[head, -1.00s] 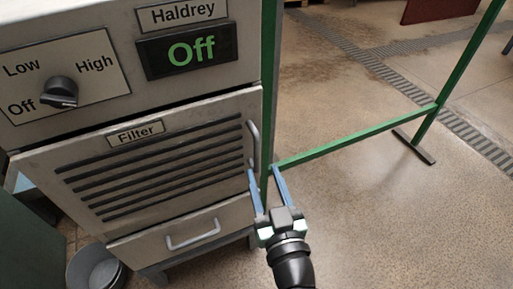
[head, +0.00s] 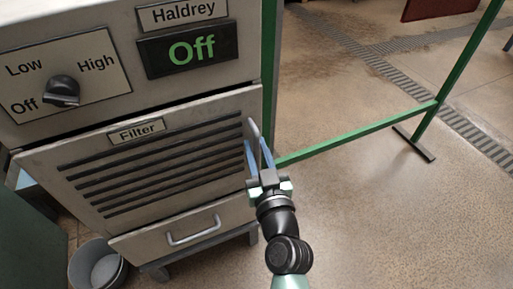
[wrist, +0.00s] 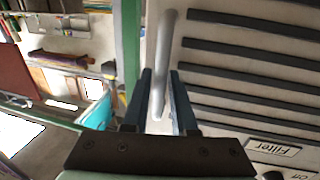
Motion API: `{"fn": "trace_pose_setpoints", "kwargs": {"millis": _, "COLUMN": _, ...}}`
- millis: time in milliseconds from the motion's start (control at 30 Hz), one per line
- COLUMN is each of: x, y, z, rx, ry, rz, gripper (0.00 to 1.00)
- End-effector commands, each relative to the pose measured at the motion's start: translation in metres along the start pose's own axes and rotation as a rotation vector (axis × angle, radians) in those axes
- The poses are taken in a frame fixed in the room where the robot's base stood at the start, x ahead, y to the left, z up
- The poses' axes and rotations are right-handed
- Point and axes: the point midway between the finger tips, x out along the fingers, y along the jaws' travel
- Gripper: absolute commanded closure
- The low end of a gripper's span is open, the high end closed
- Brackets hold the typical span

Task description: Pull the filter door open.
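The filter door (head: 85,215) is the slotted pale metal panel below the knob and the "Off" display. It sits flush in the front of the machine and looks closed. Its upright grey bar handle (head: 253,129) is at the door's right edge. My gripper (head: 256,143) reaches up to it from below. In the wrist view, the handle (wrist: 165,45) runs between my two blue fingers (wrist: 162,75), one on each side, with hardly any gap, so they look shut on it. The fingers hide part of the handle in the head view.
A drawer (head: 150,243) with its own handle is below the door. A grey bucket (head: 97,268) stands on the floor at lower left. A green frame rail (head: 350,136) runs behind my gripper to the right.

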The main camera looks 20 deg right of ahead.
Motion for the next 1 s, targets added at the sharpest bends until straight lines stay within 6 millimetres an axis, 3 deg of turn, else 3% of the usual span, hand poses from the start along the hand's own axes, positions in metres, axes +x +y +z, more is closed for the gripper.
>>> {"fn": "trace_pose_setpoints", "kwargs": {"millis": 33, "x": -0.0001, "y": 0.0, "z": 0.0, "rx": 0.0, "ry": 0.0, "rz": 0.0, "gripper": 0.85}}
{"fn": "trace_pose_setpoints", "kwargs": {"millis": 133, "x": -0.0002, "y": 0.0, "z": 0.0, "rx": 0.0, "ry": 0.0, "rz": 0.0, "gripper": 1.0}}
{"fn": "trace_pose_setpoints", "kwargs": {"millis": 1000, "x": -0.0002, "y": 0.0, "z": 0.0, "rx": 0.0, "ry": 0.0, "rz": 0.0, "gripper": 1.0}}
